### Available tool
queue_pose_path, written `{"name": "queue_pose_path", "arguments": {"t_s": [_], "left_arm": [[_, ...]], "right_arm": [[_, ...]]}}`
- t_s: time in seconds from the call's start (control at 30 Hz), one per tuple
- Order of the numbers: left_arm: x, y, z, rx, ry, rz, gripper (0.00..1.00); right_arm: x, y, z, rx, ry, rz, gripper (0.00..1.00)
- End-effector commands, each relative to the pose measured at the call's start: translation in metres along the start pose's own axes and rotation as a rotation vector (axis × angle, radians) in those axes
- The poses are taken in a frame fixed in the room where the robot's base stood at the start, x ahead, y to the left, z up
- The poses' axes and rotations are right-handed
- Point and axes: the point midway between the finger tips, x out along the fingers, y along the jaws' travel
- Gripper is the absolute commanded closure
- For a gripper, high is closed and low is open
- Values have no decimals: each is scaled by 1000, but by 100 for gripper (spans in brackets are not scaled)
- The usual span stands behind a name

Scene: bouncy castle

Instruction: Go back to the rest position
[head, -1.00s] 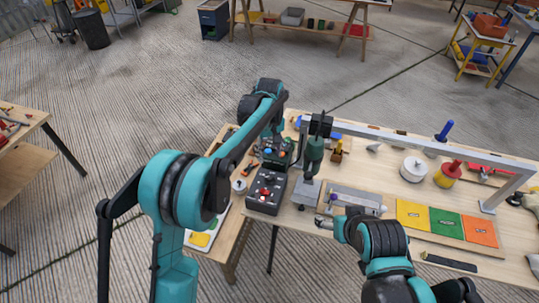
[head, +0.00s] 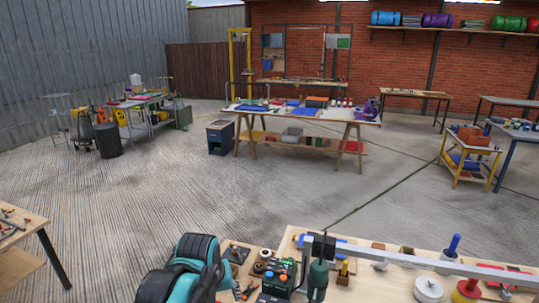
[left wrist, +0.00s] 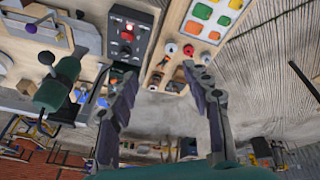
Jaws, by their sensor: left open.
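My left gripper (left wrist: 160,82) is open and empty in the left wrist view, its two dark fingers spread apart. Past its fingertips lie the workbench (head: 380,262) edge, a black control box with a glowing red button (left wrist: 128,32) and a board with coloured pads (left wrist: 208,18). A green cylindrical tool (left wrist: 58,84) is left of the fingers. In the head view only a teal and black part of my left arm shows at the bottom left. The left gripper is hidden there, and my right arm and gripper are in neither view.
The bench holds a grey metal frame (head: 425,262), a white round part (head: 428,289), a blue-handled tool (head: 452,246) and a green-lit box (head: 279,278). A wooden table (head: 10,230) stands at the left. Beyond the bench is open concrete floor (head: 240,200), with more tables farther back.

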Motion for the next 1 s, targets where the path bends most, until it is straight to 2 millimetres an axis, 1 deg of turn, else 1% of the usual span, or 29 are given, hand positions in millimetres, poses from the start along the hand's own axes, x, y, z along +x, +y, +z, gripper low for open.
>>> {"name": "queue_pose_path", "arguments": {"t_s": [0.03,0.1,0.2,0.3,0.43,0.5,0.6,1.0], "left_arm": [[-7,-14,17,20,30,4,51],[-13,-30,37,57,76,9,51],[-16,-51,65,108,139,9,51],[-14,-68,91,155,195,5,51],[-8,-82,114,199,249,-5,51],[-6,-87,122,215,268,-8,51],[-4,-90,127,227,281,-12,51],[-3,-90,128,229,283,-12,51]], "right_arm": [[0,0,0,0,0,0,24],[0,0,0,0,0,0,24],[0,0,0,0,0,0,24],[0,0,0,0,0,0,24],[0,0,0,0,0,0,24],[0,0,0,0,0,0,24],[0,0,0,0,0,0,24],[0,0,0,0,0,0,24]]}}
